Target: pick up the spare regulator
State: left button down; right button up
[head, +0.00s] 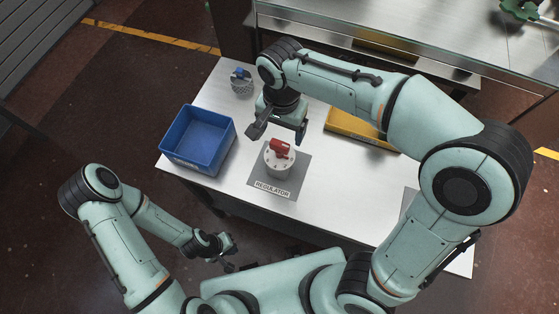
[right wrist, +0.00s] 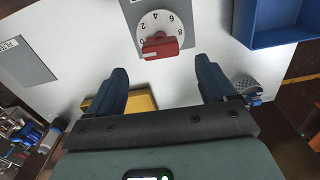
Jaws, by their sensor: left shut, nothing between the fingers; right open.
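The regulator (head: 279,163) is a white round body with a red handle, standing on a grey mat labelled REGULATOR (head: 257,178). In the right wrist view the regulator (right wrist: 162,22) shows a numbered dial face and its red handle, beyond the fingertips. My right gripper (head: 277,134) is open and empty, just behind the regulator in the head view and apart from it. It also shows in the right wrist view (right wrist: 160,77), fingers spread. My left gripper (head: 230,258) is shut and empty, off the front edge of the table at lower left.
A blue bin (head: 171,148) stands left of the mat. A mesh cylinder with a blue top (head: 241,82) is at the back left. A yellow tray (head: 362,133) lies behind my right arm. Another labelled grey mat (right wrist: 22,62) looks bare. A steel counter (head: 330,22) is behind.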

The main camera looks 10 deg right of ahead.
aim_at(280, 143)
jog(key=shift+w+f, duration=0.1)
jog(key=shift+f, duration=0.75)
jog(key=f, duration=0.5)
jog(key=shift+s+a+f, duration=0.1)
jog(key=shift+s+a, duration=0.1)
grip_shut()
